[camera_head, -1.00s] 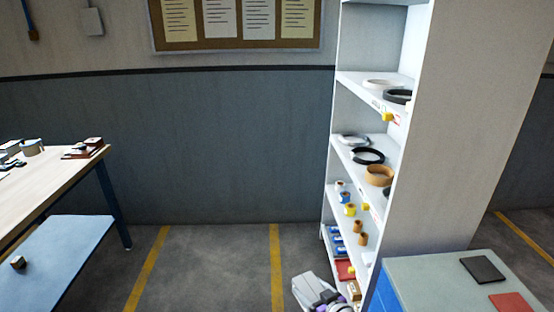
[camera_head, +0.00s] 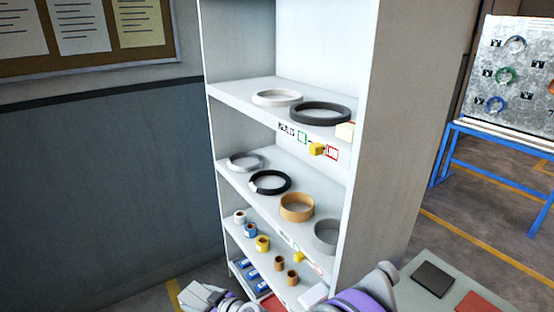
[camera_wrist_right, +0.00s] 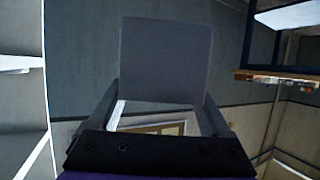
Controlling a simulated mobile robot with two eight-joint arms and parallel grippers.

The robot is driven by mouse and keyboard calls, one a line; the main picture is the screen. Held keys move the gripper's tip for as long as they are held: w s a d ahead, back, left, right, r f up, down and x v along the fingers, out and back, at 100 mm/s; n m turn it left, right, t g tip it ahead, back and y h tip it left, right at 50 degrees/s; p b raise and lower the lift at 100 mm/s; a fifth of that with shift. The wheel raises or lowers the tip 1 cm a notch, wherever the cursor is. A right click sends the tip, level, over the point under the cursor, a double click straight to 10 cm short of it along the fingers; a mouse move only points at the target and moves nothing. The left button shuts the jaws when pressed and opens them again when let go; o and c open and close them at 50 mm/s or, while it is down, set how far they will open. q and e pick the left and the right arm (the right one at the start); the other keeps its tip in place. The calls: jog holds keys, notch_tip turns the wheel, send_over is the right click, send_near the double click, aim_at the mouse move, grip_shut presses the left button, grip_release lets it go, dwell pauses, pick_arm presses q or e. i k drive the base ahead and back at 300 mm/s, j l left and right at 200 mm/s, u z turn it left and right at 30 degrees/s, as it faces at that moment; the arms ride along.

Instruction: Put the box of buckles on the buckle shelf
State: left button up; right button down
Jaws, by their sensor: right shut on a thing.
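My right gripper (camera_wrist_right: 162,95) is shut on a plain grey box (camera_wrist_right: 165,58), which fills the space between its fingers in the right wrist view. In the head view, my right arm reaches in at the bottom, and a pale block (camera_head: 313,295) at its left end looks like the held box. It is in front of the lower shelves of the white rack (camera_head: 370,130). No buckles show, and I cannot tell which shelf is the buckle shelf. A grey and purple part, probably my left gripper (camera_head: 203,296), is at the bottom left; its jaws are unclear.
Rack shelves hold black and white rings (camera_head: 320,113), a tan ring (camera_head: 297,207), small rolls (camera_head: 262,244) and blue packs (camera_head: 252,275). A grey-topped cabinet (camera_head: 405,290) is at the lower right. A blue-framed board (camera_head: 515,80) stands behind. Floor left of the rack is clear.

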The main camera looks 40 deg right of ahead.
aim_at(230, 85)
jog(key=i+z, duration=0.15)
jog(key=i, duration=0.5)
jog(key=i+j+z, duration=0.2)
jog(key=i, duration=0.4)
